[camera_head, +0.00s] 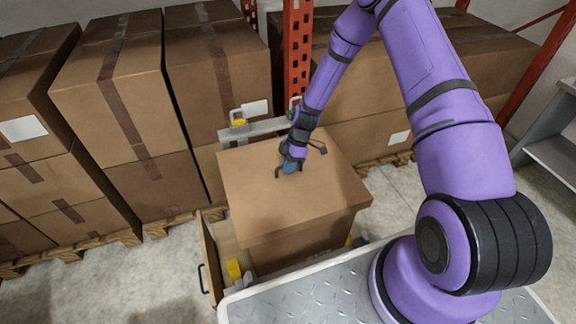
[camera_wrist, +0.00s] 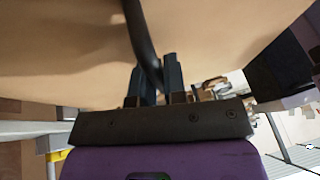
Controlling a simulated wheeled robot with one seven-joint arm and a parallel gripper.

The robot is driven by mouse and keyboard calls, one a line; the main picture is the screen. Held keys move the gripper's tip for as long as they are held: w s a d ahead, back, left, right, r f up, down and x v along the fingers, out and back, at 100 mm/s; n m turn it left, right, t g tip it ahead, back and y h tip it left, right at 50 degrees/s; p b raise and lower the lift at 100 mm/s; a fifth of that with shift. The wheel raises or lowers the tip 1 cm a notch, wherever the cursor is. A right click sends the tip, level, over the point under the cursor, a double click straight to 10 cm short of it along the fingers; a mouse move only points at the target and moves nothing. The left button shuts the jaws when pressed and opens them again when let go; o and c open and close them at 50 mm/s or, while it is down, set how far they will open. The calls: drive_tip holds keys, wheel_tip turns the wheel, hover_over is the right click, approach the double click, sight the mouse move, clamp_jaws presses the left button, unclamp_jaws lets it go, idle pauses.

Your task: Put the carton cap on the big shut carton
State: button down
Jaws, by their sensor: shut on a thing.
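The carton cap (camera_head: 265,205) is a wide flat brown lid with a dark handle on its top. My gripper (camera_head: 289,165) is shut on that handle from above. In the wrist view the dark handle bar (camera_wrist: 141,35) passes between the two fingers of my gripper (camera_wrist: 158,82), with the brown cap face (camera_wrist: 215,45) behind it. The big shut carton (camera_head: 300,245) shows below the cap's front edge, and the cap covers its top. I cannot tell whether the cap rests on the carton or hangs slightly above it.
Stacked taped cartons (camera_head: 112,80) on pallets stand behind and to the left. A red rack post (camera_head: 297,50) rises behind the cap. A brown panel with a dark handle (camera_head: 209,258) and a yellow part (camera_head: 234,268) sit at the carton's lower left. Bare floor lies at front left.

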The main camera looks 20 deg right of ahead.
drive_tip(key=c, duration=1.1)
unclamp_jaws()
drive_tip(key=shift+r, duration=0.1)
drive_tip(key=v, duration=1)
drive_tip(key=shift+r, duration=0.3)
drive_tip(key=shift+d, duration=0.1)
